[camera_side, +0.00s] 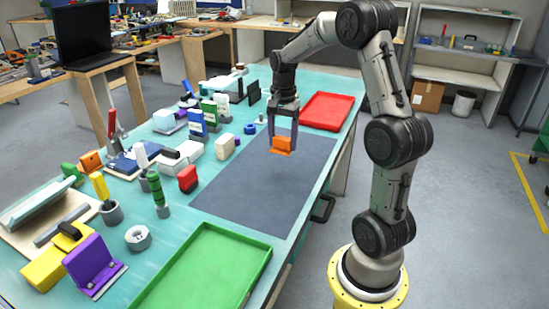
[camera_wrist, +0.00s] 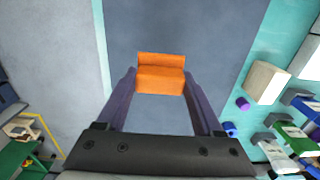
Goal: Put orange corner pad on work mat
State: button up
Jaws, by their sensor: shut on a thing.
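The orange corner pad (camera_side: 282,145) is a small L-shaped block. It is between the fingers of my gripper (camera_side: 283,138), over the far part of the dark grey work mat (camera_side: 240,185). In the wrist view the pad (camera_wrist: 161,75) sits between the two purple-grey fingertips (camera_wrist: 160,82), with the mat (camera_wrist: 190,28) behind it. My gripper is shut on the pad and points down. I cannot tell whether the pad touches the mat or hangs just above it.
A red tray (camera_side: 327,110) lies beyond the mat and a green tray (camera_side: 210,270) lies nearer the camera. Left of the mat stand a red block (camera_side: 187,178), a white block (camera_side: 224,147) and several bottles and tools. The mat's near part is clear.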

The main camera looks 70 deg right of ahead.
send_over(274, 167)
jog(key=f, duration=0.5)
jog(key=shift+s+a+f, duration=0.15)
jog(key=shift+s+f, duration=0.05)
jog(key=shift+s, duration=0.05)
jog(key=shift+w+f, duration=0.15)
jog(key=shift+f, duration=1.6)
jog(key=shift+f, duration=0.15)
jog(key=o, duration=1.3)
